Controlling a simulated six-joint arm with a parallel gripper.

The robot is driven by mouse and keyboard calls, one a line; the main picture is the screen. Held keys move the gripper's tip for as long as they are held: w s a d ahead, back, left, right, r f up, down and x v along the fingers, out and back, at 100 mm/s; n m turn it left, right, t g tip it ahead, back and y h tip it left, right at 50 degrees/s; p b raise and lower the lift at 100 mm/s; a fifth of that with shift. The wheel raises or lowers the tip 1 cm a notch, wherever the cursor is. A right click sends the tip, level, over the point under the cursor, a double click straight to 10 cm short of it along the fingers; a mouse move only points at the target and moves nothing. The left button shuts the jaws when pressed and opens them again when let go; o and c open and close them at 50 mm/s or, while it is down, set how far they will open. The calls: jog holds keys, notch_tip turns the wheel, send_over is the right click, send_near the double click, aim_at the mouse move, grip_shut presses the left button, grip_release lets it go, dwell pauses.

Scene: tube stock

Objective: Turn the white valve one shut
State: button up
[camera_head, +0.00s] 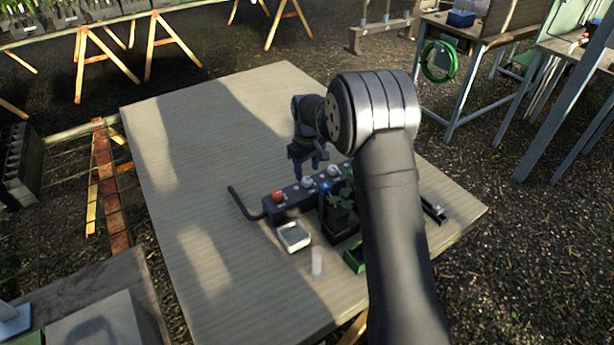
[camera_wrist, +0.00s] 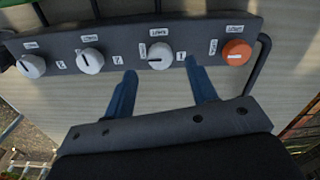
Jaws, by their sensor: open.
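A dark valve panel (camera_head: 292,204) lies on the table; its face also shows in the wrist view (camera_wrist: 205,34). It carries an orange knob (camera_wrist: 237,52) and three white knobs: one beside the orange (camera_wrist: 160,55), one in the middle (camera_wrist: 90,60) and one at the far left (camera_wrist: 32,66). The labels are too small to read surely, so I cannot tell which is valve one. The mark on the white knob beside the orange lies roughly crosswise. My gripper (camera_wrist: 161,70) is open and empty, its blue fingers pointing toward that knob, one to each side. Contact cannot be told.
A black bent rod (camera_head: 246,204) stands out from the panel's end. A white tray (camera_head: 293,236), a pale cylinder (camera_head: 317,262) and a green box (camera_head: 354,257) are in front of the panel. The table (camera_head: 190,165) is clear on the left and at the back.

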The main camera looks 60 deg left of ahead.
aim_at(307, 180)
jog(key=shift+f, duration=1.85)
jog(key=c, duration=1)
